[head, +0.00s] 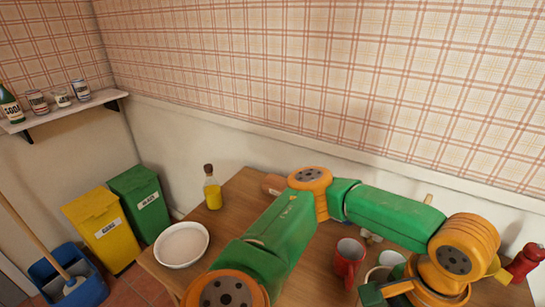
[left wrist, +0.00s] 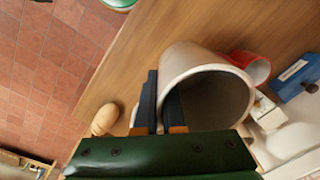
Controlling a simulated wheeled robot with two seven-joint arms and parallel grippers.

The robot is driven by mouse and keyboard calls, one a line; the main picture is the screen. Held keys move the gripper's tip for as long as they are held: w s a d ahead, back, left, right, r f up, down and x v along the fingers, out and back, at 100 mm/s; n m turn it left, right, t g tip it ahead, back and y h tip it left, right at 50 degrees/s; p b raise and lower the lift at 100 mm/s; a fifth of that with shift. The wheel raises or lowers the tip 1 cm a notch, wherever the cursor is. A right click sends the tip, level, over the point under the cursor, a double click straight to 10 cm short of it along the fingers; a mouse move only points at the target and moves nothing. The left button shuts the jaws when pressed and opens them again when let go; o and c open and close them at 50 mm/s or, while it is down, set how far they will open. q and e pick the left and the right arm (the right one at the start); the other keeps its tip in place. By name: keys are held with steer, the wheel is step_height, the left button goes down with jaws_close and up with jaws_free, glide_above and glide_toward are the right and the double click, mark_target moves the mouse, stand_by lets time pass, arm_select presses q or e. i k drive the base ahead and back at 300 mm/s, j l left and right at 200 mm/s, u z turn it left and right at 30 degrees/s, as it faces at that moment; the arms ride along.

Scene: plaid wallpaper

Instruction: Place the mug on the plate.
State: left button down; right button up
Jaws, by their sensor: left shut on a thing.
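A pale, off-white mug (left wrist: 205,62) fills the middle of the left wrist view, its open mouth facing the camera. My left gripper (left wrist: 160,95) is shut on its wall, one dark finger inside the mouth and one outside. In the head view the pale mug (head: 376,275) shows partly at the bottom right, and my left gripper (head: 372,292) is beside it, partly hidden by my arm. The round white plate (head: 181,246) lies on the table's left end, empty, well left of the mug. My right gripper is not in view.
A red mug (head: 349,260) stands close to the pale mug. An oil bottle (head: 212,190) stands behind the plate. A red mill (head: 526,261) is at the far right. A blue object (left wrist: 297,78) lies beyond the mugs. Yellow (head: 102,229) and green bins (head: 140,203) stand off the table's left.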

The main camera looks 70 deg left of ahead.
mark_target(183, 251)
steer(key=k+j+u, duration=0.25)
steer(key=u, duration=0.15)
steer(key=k+j+u, duration=0.2)
steer(key=j+u, duration=0.15)
steer(key=k+j+u, duration=0.15)
steer(key=j+u, duration=0.5)
steer(key=i+j, duration=0.05)
steer(key=j, duration=0.05)
